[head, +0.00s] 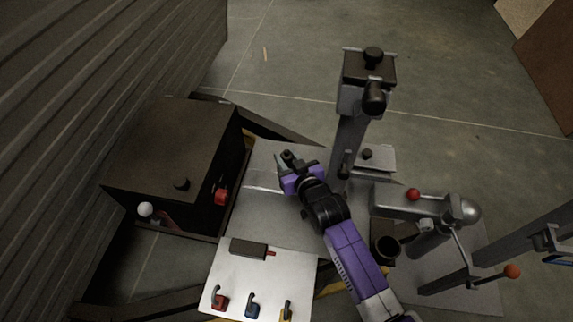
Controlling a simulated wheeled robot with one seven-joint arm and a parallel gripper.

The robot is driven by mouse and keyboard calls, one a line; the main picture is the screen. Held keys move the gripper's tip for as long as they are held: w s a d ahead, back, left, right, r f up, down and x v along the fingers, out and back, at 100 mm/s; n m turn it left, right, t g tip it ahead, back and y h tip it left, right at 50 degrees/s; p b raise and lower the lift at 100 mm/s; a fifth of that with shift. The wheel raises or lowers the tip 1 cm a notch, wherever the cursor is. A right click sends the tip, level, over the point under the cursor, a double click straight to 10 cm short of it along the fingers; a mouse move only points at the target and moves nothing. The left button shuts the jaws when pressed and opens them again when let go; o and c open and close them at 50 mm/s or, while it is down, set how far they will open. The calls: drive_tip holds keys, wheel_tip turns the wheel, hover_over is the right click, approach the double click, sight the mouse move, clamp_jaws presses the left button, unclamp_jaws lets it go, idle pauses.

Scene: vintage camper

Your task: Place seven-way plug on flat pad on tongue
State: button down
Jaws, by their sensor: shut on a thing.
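My gripper (289,163), at the end of the purple and black arm, is over the grey plate (266,213) of the tongue in the middle of the head view. It is shut on a small dark piece (287,155), which looks like the seven-way plug. The fingers hide most of it, and I cannot tell whether it touches the surface below. A flat, lighter grey surface (265,163) lies just left of the gripper and may be the pad; its edges are unclear.
The upright jack post (352,130) stands close right of my gripper. A dark box (170,150) with a red part (221,194) stands left. A white panel (270,279) with several coloured hooked parts lies in front. The silver coupler (425,207) with a red ball is right.

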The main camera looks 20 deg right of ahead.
drive_tip(key=shift+f+b, duration=0.3)
drive_tip(key=shift+f, duration=1)
drive_tip(key=shift+f, duration=0.15)
drive_tip(key=c, duration=1)
unclamp_jaws()
drive_tip(key=shift+c, duration=0.2)
drive_tip(key=shift+s+r, duration=0.15)
drive_tip(key=shift+r, duration=0.05)
drive_tip(key=p+v, duration=0.3)
drive_tip(key=v, duration=0.8)
drive_tip(key=shift+s, duration=0.35)
drive_tip(key=shift+a+r, duration=0.1)
